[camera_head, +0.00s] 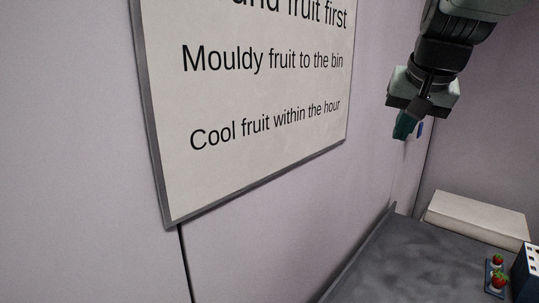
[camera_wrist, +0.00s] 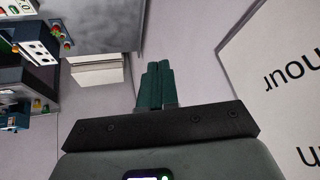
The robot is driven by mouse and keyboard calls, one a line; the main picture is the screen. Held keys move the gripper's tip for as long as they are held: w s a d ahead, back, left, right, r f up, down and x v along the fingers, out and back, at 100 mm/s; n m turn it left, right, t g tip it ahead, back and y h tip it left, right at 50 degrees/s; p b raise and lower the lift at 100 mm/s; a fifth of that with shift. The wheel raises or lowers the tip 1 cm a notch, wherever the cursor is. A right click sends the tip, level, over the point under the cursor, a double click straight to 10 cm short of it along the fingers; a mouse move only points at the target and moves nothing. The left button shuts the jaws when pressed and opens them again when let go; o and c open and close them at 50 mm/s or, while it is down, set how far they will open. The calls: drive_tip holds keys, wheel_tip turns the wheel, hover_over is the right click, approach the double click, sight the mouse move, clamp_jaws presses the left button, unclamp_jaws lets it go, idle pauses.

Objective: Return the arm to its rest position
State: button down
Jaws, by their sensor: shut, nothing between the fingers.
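My gripper (camera_head: 404,127) hangs at the upper right of the head view, its green fingers pointing down. It is up in the air near the wall, above the level of the grey worktop (camera_head: 400,262), and touches nothing. In the wrist view the green fingers (camera_wrist: 157,72) lie together, shut and empty. The upper part of my arm is cut off by the top edge of the head view.
A framed wall sign (camera_head: 255,90) fills the head view's upper middle. Strawberries (camera_head: 498,279) sit by a blue rack (camera_head: 527,272) at lower right. The wrist view shows racks at left.

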drive_tip(key=s+a+n+t+y, duration=0.15)
drive_tip(key=s+a+n, duration=0.45)
drive_tip(key=s+a, duration=0.8)
drive_tip(key=s+a+f+g, duration=0.2)
drive_tip(key=s+f, duration=0.4)
drive_tip(key=f, duration=0.2)
drive_tip(key=shift+s+f, duration=0.3)
drive_tip(key=shift+s, duration=0.1)
